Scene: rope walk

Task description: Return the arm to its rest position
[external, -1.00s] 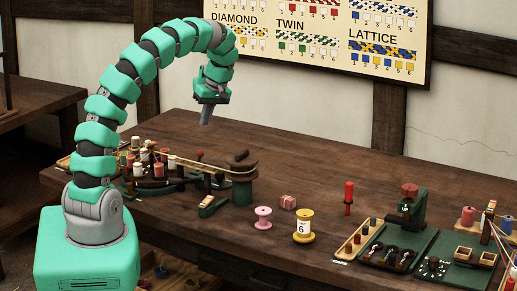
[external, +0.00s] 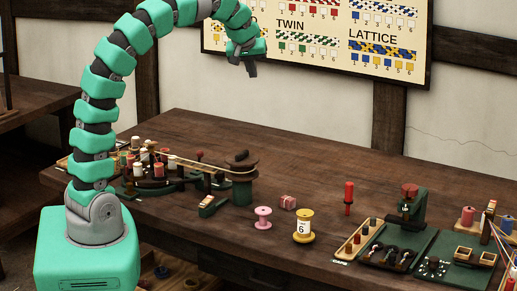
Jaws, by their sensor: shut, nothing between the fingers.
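My green segmented arm rises from its base at the left and arches over to the right, high above the table. My gripper (external: 251,69) hangs at the arm's end, well above the table and in front of the wall chart. Its fingers are together and hold nothing. It touches nothing.
The wooden table (external: 330,160) bears a rope machine with several bobbins (external: 150,170), a pink spool (external: 263,217), a yellow spool (external: 304,227), a red-handled tool (external: 348,197) and a green device (external: 407,215). A pattern chart (external: 385,45) hangs on the wall. The table's back middle is clear.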

